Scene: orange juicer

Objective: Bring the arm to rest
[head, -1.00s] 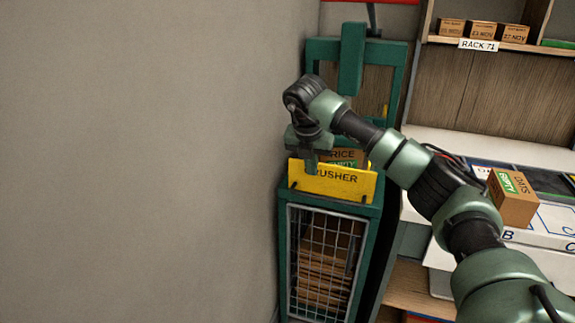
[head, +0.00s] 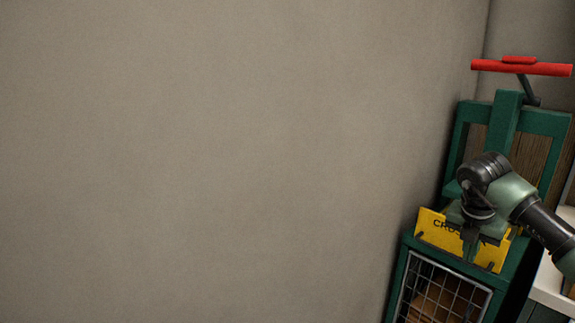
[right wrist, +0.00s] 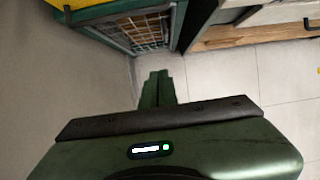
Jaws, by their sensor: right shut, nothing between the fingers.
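My right arm (head: 540,220) comes in from the right edge of the head view. Its gripper (head: 470,248) points down in front of the yellow crusher sign (head: 435,232) and covers part of its lettering. In the right wrist view the gripper's fingers (right wrist: 157,88) are together with nothing between them, above the floor. My left gripper does not show.
The green crusher (head: 505,125) stands by the wall, with a red handle (head: 535,69) on top and brown boxes behind its wire mesh (head: 430,290). A plain wall (head: 200,160) fills the left. Bare floor (right wrist: 225,85) shows below the gripper.

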